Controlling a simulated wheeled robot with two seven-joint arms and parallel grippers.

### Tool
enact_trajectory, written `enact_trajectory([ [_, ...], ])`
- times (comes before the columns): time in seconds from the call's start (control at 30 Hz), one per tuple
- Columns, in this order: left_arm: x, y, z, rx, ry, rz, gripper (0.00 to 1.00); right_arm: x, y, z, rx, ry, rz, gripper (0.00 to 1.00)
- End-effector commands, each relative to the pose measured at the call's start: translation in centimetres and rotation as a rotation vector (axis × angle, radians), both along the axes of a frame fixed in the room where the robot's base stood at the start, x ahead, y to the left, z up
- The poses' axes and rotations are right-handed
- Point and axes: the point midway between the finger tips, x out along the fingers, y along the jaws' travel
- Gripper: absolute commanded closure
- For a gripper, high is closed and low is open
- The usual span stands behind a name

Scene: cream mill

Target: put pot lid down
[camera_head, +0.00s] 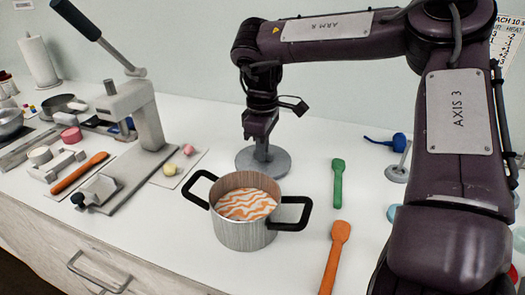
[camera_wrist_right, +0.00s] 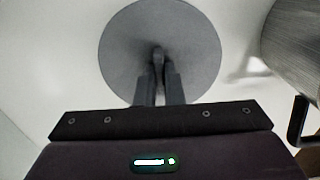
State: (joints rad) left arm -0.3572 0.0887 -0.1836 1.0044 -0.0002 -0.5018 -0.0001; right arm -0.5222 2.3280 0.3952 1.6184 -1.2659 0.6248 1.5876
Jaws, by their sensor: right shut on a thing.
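The pot lid (camera_head: 275,162) is a round grey disc with an upright knob. It is at the white counter's surface behind the pot, low and about level; I cannot tell whether it touches the counter. My right gripper (camera_head: 261,138) points down and is shut on the lid's knob. In the right wrist view the lid (camera_wrist_right: 120,50) lies under the fingers (camera_wrist_right: 158,85), which close around the knob. The pot (camera_head: 243,235) stands uncovered in front of the lid, with black side handles and orange-and-white striped contents. My left gripper is not in view.
A green spatula (camera_head: 338,185) and an orange spatula (camera_head: 334,260) lie right of the pot. A lever press (camera_head: 140,110) stands to the left. A blue tool (camera_head: 385,142) lies at the back right. Bare counter lies between the lid and the green spatula.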

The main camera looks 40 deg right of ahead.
Motion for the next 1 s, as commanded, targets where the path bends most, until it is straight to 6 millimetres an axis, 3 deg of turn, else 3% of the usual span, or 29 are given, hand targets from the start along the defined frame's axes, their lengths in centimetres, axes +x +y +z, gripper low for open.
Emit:
enact_trajectory([
  [0.43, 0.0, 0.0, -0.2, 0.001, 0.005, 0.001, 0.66, 0.0, 0.0, -0.7, 0.0, -0.001, 0.0, 1.0],
  [0.5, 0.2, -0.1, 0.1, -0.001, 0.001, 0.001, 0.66, 0.0, 0.0, -0.7, 0.0, -0.001, 0.0, 0.85],
  [0.63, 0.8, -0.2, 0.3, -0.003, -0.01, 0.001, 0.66, 0.0, 0.0, -0.7, 0.0, -0.001, 0.0, 0.7],
  [1.0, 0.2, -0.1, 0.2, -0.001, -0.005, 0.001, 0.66, 0.1, 0.0, 0.3, -0.002, -0.003, 0.0, 0.7],
])
